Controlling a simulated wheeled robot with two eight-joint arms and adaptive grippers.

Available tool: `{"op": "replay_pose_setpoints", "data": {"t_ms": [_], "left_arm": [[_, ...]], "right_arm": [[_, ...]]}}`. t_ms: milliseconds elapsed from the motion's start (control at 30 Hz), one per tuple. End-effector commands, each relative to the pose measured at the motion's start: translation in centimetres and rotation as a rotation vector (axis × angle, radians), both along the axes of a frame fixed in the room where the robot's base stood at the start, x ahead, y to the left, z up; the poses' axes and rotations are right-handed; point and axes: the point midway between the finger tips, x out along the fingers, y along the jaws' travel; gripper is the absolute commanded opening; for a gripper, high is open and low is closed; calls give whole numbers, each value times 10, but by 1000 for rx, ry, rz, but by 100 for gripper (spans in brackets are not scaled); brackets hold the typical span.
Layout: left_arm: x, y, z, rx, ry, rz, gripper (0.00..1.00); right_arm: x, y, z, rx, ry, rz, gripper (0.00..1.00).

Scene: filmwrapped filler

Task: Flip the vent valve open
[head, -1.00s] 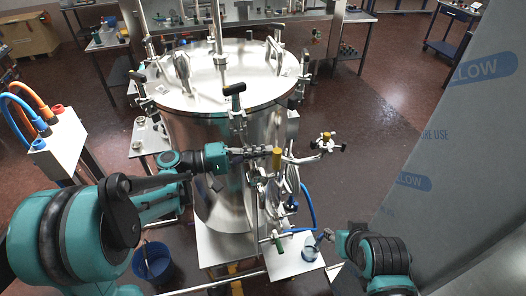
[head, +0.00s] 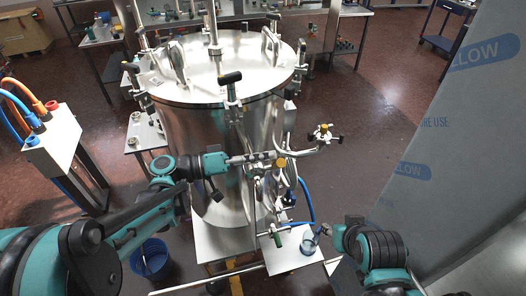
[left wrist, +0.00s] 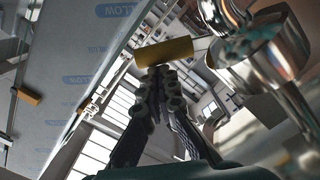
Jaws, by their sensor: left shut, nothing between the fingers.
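The vent valve's yellow handle (head: 281,162) is on the pipework at the front right of the steel tank (head: 208,130). I take this to be the vent valve, as no label is readable. My left gripper (head: 268,156) is shut and empty, its fingertips right at the handle. In the left wrist view the yellow handle (left wrist: 163,52) lies across, just beyond the closed fingertips (left wrist: 160,75); I cannot tell whether they touch. My right gripper (head: 326,231) is low on the right, near a small clear vessel (head: 309,246); its finger state is too small to tell.
A second valve with a yellow centre and black knobs (head: 324,128) stands out to the right of the pipework. A blue hose (head: 305,195) hangs below. A white stand (head: 52,140) with hoses is at left, a blue bucket (head: 150,258) on the floor. A film-wrapped panel (head: 440,150) fills the right.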

Motion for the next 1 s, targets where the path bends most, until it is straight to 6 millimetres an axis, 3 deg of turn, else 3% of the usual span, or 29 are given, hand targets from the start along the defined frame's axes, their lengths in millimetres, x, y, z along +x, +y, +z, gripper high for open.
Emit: {"op": "replay_pose_setpoints", "data": {"t_ms": [700,1000], "left_arm": [[-41,-13,-36,204,-628,-2,0],[-47,-15,-49,253,-776,-1,0]], "right_arm": [[0,0,-34,0,0,0,40],[0,0,-45,0,0,0,40]]}}
